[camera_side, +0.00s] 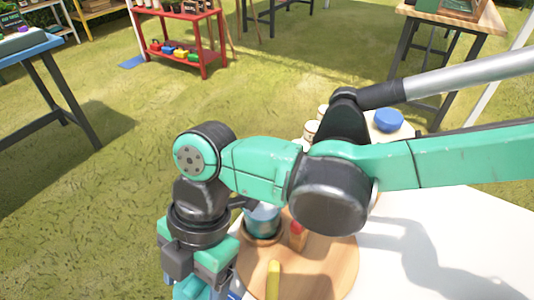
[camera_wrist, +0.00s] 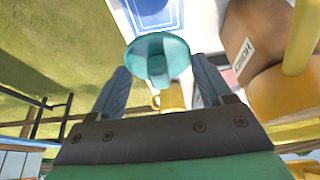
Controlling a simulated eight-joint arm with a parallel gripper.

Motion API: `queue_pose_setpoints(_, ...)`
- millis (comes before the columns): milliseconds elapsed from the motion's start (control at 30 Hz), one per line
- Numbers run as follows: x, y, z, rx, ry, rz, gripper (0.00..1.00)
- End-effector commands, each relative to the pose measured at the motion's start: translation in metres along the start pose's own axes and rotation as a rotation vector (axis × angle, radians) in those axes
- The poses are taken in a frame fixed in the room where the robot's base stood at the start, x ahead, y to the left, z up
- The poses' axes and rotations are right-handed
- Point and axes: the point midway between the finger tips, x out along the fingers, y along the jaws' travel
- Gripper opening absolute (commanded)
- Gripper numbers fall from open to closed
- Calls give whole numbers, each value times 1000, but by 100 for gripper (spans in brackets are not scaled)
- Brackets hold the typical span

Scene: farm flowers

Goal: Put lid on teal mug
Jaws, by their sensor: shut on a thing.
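A round teal lid (camera_wrist: 158,58) is between the fingers of my gripper (camera_wrist: 160,78) in the wrist view, and the jaws are shut on it. In the side view my gripper (camera_side: 196,265) is at the lower left, and a teal piece below it is cut by the frame's bottom. A teal mug (camera_side: 263,219), partly hidden by my arm, stands on the round wooden board (camera_side: 335,262), to the right of my gripper. I cannot tell the mug clearly in the wrist view.
A yellow cup (camera_wrist: 173,98) shows behind the lid. A brown box labelled honey (camera_wrist: 252,42) and a yellow post-like thing (camera_wrist: 302,38) are at the right. A red-topped item (camera_side: 297,233) and a yellow item (camera_side: 273,278) are on the board. A blue bowl (camera_side: 388,120) is farther back.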

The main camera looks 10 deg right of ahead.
Motion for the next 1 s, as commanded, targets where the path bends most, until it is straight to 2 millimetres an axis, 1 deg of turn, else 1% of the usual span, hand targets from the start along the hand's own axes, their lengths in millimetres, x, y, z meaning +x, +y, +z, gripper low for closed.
queue_pose_setpoints(33, -17, 0, -7, 0, 0, 0, 23)
queue_pose_setpoints(100, -37, 0, -15, 0, 0, 0, 23)
queue_pose_setpoints(200, -63, 0, -26, 0, 0, 0, 23)
queue_pose_setpoints(300, -84, 0, -35, 0, 0, 0, 23)
queue_pose_setpoints(400, -101, 0, -42, 0, 0, 0, 23)
queue_pose_setpoints(567, -117, 1, -47, 1, 0, 0, 23)
queue_pose_setpoints(667, -123, 3, -34, 7, -2, 3, 23)
queue_pose_setpoints(767, -126, 6, -3, 18, -3, 9, 23)
queue_pose_setpoints(800, -127, 7, 12, 22, -4, 11, 23)
queue_pose_setpoints(900, -128, 6, 48, 28, -3, 16, 23)
queue_pose_setpoints(1000, -129, 2, 75, 32, -2, 19, 23)
